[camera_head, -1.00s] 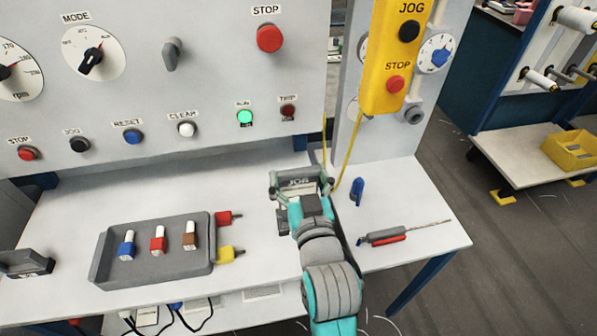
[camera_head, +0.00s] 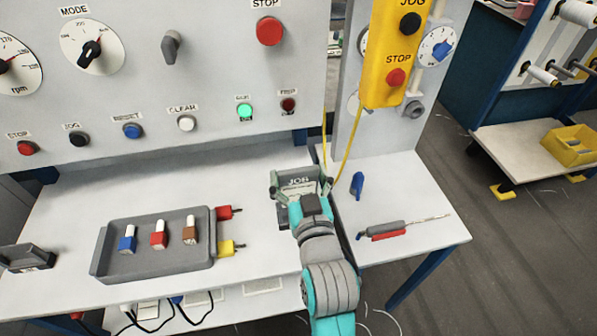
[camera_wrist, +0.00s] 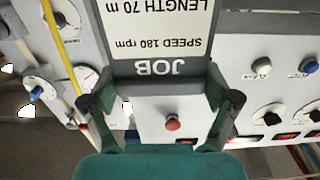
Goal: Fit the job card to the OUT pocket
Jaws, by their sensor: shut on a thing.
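The job card (camera_head: 301,182) is a grey card with a white printed face. In the wrist view the card (camera_wrist: 150,22) shows upside down with JOB, SPEED 180 rpm and LENGTH 70 m. My gripper (camera_head: 301,188) is shut on its lower part; the fingers also show in the wrist view (camera_wrist: 162,100), one on each side of the card. The gripper is over the bench, right of the tray. A dark grey piece (camera_head: 283,217) shows just left of my wrist, partly hidden; I cannot tell what it is. A grey holder (camera_head: 28,258) stands at the far left; its label is unreadable.
A grey tray (camera_head: 105,262) holds several coloured-base bobbins. Red and yellow connectors (camera_head: 228,214) lie beside it. A blue item (camera_head: 357,184) and a red-grey tool (camera_head: 388,230) lie to the right. The yellow pendant (camera_head: 395,55) hangs with its cord near the gripper.

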